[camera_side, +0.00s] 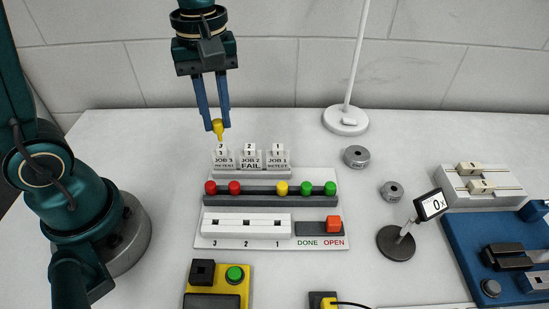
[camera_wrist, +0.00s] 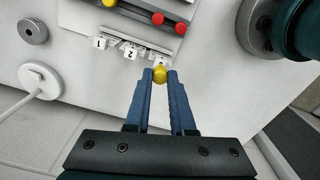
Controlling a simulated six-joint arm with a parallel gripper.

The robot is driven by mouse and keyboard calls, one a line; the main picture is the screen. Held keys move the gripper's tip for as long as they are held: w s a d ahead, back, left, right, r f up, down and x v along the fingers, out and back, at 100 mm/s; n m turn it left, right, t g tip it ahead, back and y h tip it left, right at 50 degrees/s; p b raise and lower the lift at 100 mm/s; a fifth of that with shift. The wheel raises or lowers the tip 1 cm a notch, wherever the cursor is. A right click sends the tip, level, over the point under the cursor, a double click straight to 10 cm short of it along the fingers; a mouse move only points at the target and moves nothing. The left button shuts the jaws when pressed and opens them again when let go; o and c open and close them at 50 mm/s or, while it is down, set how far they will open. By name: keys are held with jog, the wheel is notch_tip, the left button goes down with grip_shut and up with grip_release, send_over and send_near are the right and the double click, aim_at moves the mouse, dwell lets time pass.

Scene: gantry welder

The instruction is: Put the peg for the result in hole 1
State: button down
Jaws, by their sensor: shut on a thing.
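My gripper (camera_side: 217,118) is shut on a yellow peg (camera_side: 218,129) and holds it in the air above the job cards, near the JOB 3 card (camera_side: 223,160). In the wrist view the peg (camera_wrist: 160,75) sits between my blue fingertips (camera_wrist: 160,78). The white hole block (camera_side: 263,231) is marked 3, 2, 1 from left to right; its holes look empty, with hole 1 (camera_side: 277,222) at the right. The JOB 2 card (camera_side: 250,160) reads FAIL. The JOB 1 card (camera_side: 278,160) seems to read RETEST, in small print.
The peg rack (camera_side: 258,195) holds two red pegs, a yellow peg (camera_side: 282,188) and two green pegs. A display (camera_side: 431,205), metal rings (camera_side: 356,156), a white stand (camera_side: 346,121) and a yellow button box (camera_side: 217,287) stand around the board.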

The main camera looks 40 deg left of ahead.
jog(key=s+d+f, duration=0.1)
jog(key=d+f, duration=0.1)
jog(key=d, duration=1.3)
jog(key=shift+s+f, duration=0.15)
jog(key=shift+f, duration=2.25)
jog(key=shift+f, duration=1.25)
jog(key=c, duration=0.7)
grip_release()
jog(key=shift+r, duration=2.6)
